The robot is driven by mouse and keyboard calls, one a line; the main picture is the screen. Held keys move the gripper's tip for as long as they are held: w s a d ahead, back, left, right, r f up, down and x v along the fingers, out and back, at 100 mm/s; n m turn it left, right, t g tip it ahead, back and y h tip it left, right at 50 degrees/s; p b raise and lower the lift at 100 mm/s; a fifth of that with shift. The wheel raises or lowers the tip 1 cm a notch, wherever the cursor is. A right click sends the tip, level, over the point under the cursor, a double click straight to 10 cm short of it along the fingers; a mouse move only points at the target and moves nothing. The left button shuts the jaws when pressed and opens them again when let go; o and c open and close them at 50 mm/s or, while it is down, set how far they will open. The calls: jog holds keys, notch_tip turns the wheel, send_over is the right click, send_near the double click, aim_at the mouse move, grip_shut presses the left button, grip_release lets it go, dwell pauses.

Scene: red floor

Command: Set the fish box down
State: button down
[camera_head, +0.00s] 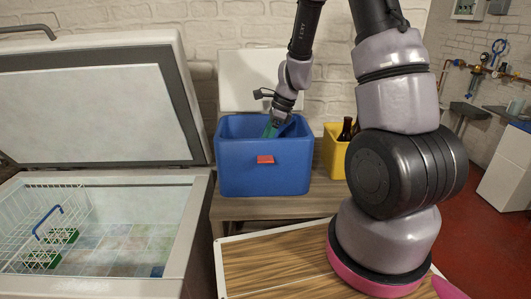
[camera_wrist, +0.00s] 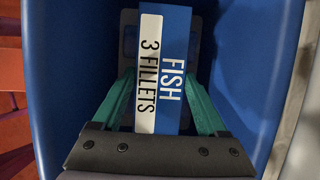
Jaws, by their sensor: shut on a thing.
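The fish box (camera_wrist: 172,70) is blue and white with "FISH" and "3 FILLETS" lettering. In the wrist view it sits between the two green fingers of my gripper (camera_wrist: 162,100), which is shut on it. Around them are the blue walls of the cooler (camera_wrist: 65,60). In the head view the blue cooler (camera_head: 262,170) stands on a wooden bench with its white lid up, and my gripper (camera_head: 270,130) reaches down into its opening. The front wall hides the fingertips and most of the box. I cannot tell if the box touches the cooler's bottom.
An open chest freezer (camera_head: 100,235) with a wire basket (camera_head: 45,225) and green packs stands on the left. A yellow crate (camera_head: 331,150) with dark bottles is right of the cooler. A wooden-topped surface (camera_head: 275,265) lies in front, partly behind my arm.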

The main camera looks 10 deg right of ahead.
jog(key=shift+f, duration=1.9)
jog(key=shift+f, duration=0.1)
jog(key=shift+f, duration=0.3)
grip_release()
jog(key=shift+f, duration=0.1)
